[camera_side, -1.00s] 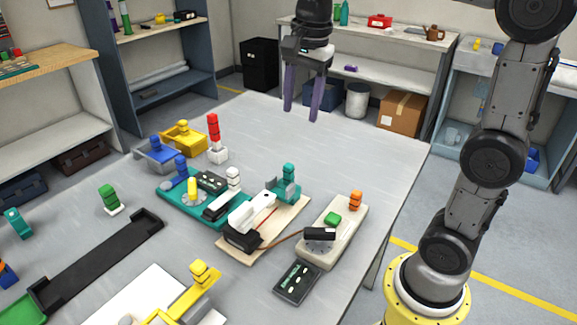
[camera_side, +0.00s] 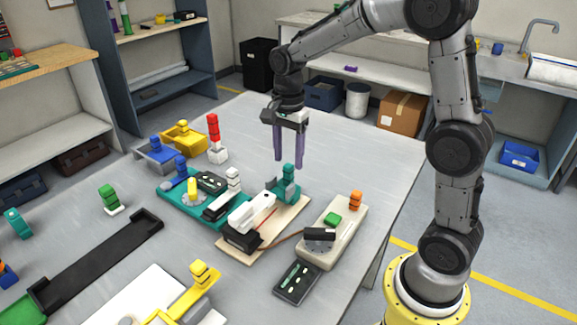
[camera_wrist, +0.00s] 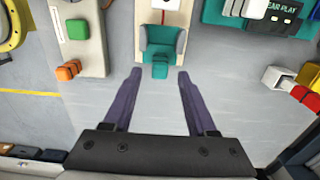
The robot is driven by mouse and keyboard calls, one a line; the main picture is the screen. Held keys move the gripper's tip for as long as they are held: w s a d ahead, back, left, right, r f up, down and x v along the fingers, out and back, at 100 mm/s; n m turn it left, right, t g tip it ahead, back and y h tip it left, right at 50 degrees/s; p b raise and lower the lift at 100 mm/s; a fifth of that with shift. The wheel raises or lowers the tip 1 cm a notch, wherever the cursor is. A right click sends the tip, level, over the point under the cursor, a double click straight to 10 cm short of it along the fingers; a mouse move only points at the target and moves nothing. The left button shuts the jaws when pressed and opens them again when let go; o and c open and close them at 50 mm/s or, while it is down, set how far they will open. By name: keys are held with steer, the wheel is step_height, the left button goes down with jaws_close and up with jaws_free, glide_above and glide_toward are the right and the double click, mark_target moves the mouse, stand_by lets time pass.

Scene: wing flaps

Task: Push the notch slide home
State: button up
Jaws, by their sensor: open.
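A teal U-shaped piece with an upright knob (camera_side: 288,174) stands at the far end of a beige board (camera_side: 262,243). I take it for the notch slide, but no label shows. A white block (camera_side: 252,212) with a black end sits on the same board, and a thin red line runs beside it. My gripper (camera_side: 288,164) points down with purple fingers open and empty, just above and behind the teal piece. In the wrist view the teal piece (camera_wrist: 163,38) lies just ahead of the fingertips (camera_wrist: 160,73), with its knob centred between them. Contact cannot be told.
A cream panel (camera_side: 343,237) with a green button and an orange knob stands to the right. A teal panel (camera_side: 170,192) with blue, yellow and white knobs stands to the left. A red-knobbed block (camera_side: 214,132) is further back. The table behind the gripper is clear.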

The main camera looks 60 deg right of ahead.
mark_target(289, 165)
steer(key=shift+f, duration=1.8)
jaws_close()
steer(key=shift+r, duration=0.1)
